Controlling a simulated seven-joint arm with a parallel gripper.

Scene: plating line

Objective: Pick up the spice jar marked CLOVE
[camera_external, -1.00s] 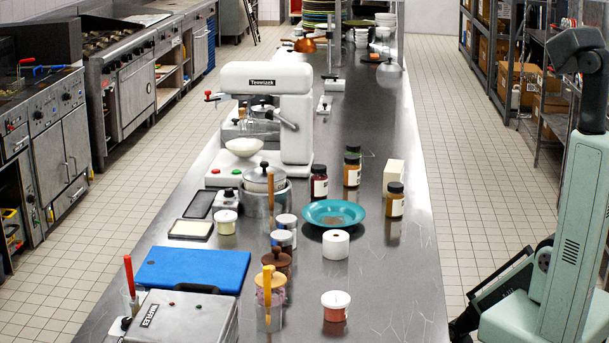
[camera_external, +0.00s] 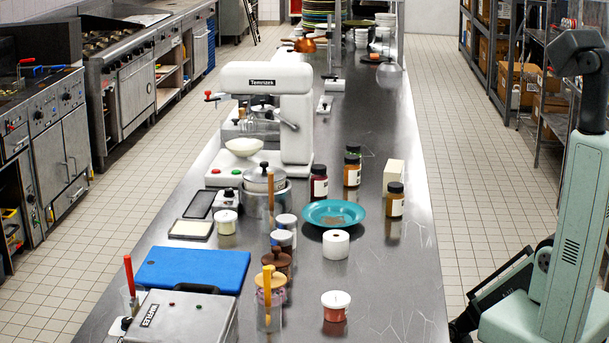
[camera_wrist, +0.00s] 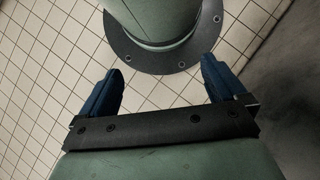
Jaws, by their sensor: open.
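Three dark-capped spice jars stand upright on the steel counter (camera_external: 385,290).
A teal plate (camera_external: 333,219), a white roll (camera_external: 336,244), a cream block (camera_external: 394,173) and a red-and-white tub (camera_external: 335,305) stand near the jars. A white mixer (camera_external: 268,115) and a blue board (camera_external: 193,270) are further left. The counter's front right is mostly clear.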

